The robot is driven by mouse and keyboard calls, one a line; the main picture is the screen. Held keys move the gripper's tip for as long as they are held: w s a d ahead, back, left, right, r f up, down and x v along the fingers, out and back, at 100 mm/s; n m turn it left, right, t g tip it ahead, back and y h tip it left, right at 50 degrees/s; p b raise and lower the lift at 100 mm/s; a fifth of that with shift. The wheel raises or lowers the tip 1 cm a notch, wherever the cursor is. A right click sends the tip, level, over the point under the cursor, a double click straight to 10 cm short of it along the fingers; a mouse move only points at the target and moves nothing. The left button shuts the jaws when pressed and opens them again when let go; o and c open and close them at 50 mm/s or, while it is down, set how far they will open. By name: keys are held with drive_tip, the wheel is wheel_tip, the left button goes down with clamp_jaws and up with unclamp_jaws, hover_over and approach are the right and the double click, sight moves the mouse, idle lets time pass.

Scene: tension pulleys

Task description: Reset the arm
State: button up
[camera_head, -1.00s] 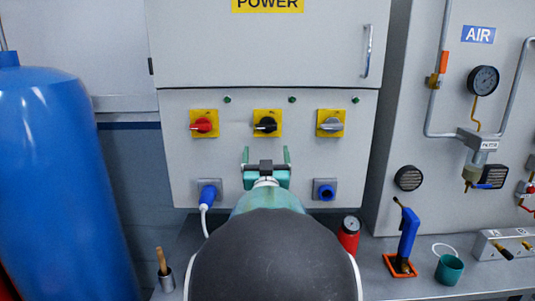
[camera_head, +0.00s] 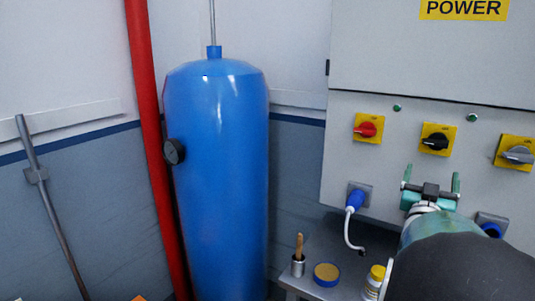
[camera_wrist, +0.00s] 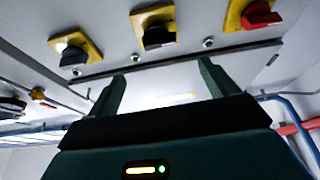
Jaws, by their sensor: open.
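My arm reaches from the lower right of the head view toward the grey power cabinet (camera_head: 400,130). My gripper (camera_head: 431,178) is open and empty in front of the cabinet, below the black rotary switch (camera_head: 437,138). In the wrist view my gripper's two green fingers (camera_wrist: 160,88) stand wide apart with nothing between them. Beyond them are the black switch (camera_wrist: 155,33), the red switch (camera_wrist: 260,15) and the grey switch (camera_wrist: 73,55) on yellow plates. I cannot tell exactly how far the fingertips are from the cabinet.
A blue tank (camera_head: 222,170) and a red pipe (camera_head: 150,130) stand left of the cabinet. A blue plug (camera_head: 355,200) with a white cable sits in a socket. The grey bench (camera_head: 325,247) holds a brush cup (camera_head: 298,263), a round tin (camera_head: 326,274) and a yellow-capped bottle (camera_head: 374,280).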

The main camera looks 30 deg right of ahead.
drive_tip(key=shift+w, duration=0.1)
drive_tip(key=w+a+f+n+t+y, duration=0.15)
drive_tip(key=w+a+y, duration=0.25)
drive_tip(key=a, duration=0.4)
drive_tip(key=w+a+f+n+y, duration=0.25)
drive_tip(key=w+a+y, duration=0.2)
drive_tip(key=a, duration=0.35)
drive_tip(key=w+a+f+n+t+y, duration=0.1)
drive_tip(key=w+a+f+y, duration=0.1)
drive_tip(key=w+a+y, duration=0.4)
drive_tip(key=s+a+f+n+g+y, duration=0.1)
drive_tip(key=s+a+f+n+g, duration=0.1)
drive_tip(key=s+a, duration=0.3)
drive_tip(key=s+a+f+n+g+y, duration=0.2)
drive_tip(key=s+a+f+g, duration=0.1)
drive_tip(key=a, duration=1.1)
drive_tip(key=s+a+f+n+g+y, duration=0.2)
drive_tip(key=s+a+f+n, duration=0.1)
drive_tip(key=s+a, duration=0.4)
drive_tip(key=shift+a+f, duration=0.6)
drive_tip(key=shift+a, duration=0.55)
